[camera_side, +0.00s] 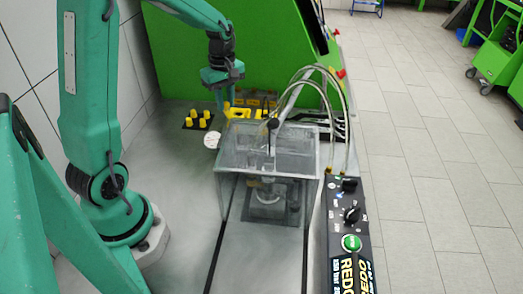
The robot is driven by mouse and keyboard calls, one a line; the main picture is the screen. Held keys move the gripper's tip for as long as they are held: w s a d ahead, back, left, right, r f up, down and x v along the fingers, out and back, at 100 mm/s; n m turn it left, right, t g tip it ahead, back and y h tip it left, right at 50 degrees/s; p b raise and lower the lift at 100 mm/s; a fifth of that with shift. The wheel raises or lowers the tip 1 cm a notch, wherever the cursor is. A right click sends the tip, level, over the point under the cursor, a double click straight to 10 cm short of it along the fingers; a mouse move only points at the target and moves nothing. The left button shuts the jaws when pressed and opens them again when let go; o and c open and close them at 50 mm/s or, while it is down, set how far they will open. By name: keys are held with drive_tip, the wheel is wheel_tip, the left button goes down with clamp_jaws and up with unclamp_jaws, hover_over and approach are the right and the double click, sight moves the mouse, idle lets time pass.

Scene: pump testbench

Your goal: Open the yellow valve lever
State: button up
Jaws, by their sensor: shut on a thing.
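My gripper (224,103) points down in the back middle of the side view, at the foot of the green panel. Its fingertips reach a yellow part (239,113), which looks like the yellow valve lever, and are shut on it. The lever is small in the picture and partly covered by the fingers, so its exact angle cannot be told.
Several yellow knobs (198,119) stand on a dark plate just left of my gripper. A clear box (267,155) stands in front, with hoses (334,85) arching above it. A black control panel (350,236) runs along the right.

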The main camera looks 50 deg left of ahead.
drive_tip(key=shift+s, duration=0.2)
idle(0.3)
drive_tip(key=shift+s+a, duration=0.1)
drive_tip(key=shift+s, duration=0.75)
drive_tip(key=shift+s+d, duration=0.25)
drive_tip(key=shift+s, duration=0.5)
drive_tip(key=shift+s+d, duration=0.15)
drive_tip(key=shift+s, duration=0.05)
drive_tip(key=shift+s+d, duration=0.4)
drive_tip(key=shift+s, duration=0.25)
